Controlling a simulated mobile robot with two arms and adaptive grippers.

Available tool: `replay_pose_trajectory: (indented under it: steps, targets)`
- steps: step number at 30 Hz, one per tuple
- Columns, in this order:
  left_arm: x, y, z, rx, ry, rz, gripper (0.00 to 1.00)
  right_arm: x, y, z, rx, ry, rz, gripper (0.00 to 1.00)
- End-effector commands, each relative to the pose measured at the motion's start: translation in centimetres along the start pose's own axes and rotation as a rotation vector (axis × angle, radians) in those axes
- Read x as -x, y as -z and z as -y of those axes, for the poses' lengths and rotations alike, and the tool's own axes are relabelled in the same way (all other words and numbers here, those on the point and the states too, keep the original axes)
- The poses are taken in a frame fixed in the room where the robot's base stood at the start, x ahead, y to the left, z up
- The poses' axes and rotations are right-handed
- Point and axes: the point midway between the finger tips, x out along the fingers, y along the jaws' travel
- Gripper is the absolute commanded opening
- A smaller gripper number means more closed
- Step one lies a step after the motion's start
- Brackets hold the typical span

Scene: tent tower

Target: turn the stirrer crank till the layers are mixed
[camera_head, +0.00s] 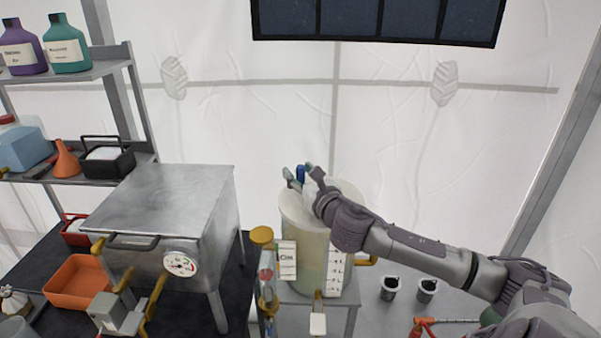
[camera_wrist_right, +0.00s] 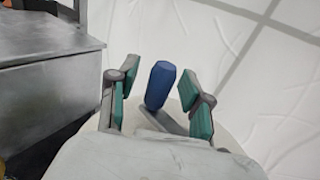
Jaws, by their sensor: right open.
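The mixing vessel (camera_head: 305,240) is a pale, cloudy cylinder with a label and a scale on its front, standing on a small metal stand. The stirrer crank has a blue handle (camera_head: 300,173) above the vessel's lid, upright in the head view. In the right wrist view the blue handle (camera_wrist_right: 160,84) stands between the two fingers, with gaps on both sides, on a grey crank arm (camera_wrist_right: 163,121). My right gripper (camera_head: 301,176) is open around the handle. The layers inside the vessel cannot be told apart clearly. My left gripper is not in view.
A metal box with a dial (camera_head: 165,215) stands left of the vessel. A shelf (camera_head: 75,75) with bottles is at the far left. An orange bin (camera_head: 77,283) lies below. Two small metal cups (camera_head: 389,289) stand right of the vessel, under my right arm.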

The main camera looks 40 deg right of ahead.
Motion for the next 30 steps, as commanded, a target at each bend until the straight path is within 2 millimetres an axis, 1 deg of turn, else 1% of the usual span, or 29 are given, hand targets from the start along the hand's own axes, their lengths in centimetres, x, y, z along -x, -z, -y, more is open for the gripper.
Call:
replay_pose_trajectory:
  steps: [2,9,10,11,17,22,26,30]
  targets:
    - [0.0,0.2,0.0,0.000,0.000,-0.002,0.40,0.0,0.0,0.0,0.000,0.000,0.000,0.47]
    - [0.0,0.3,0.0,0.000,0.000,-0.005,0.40,0.0,0.0,0.0,0.000,0.000,0.000,0.07]
    - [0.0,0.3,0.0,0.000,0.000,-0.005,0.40,0.0,0.0,0.0,0.000,0.000,0.000,0.03]
    - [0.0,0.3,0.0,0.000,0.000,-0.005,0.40,0.0,0.0,0.0,0.000,0.000,0.000,0.00]
    - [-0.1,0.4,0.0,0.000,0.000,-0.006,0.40,0.1,0.1,0.0,0.000,-0.005,0.000,0.00]
    - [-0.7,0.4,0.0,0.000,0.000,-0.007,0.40,0.2,0.2,-0.1,0.003,-0.042,-0.001,0.00]
    - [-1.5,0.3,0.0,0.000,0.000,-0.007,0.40,0.5,0.3,-0.3,0.007,-0.107,-0.001,0.00]
    - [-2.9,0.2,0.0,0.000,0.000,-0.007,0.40,0.9,0.6,-0.6,0.009,-0.209,-0.003,0.00]
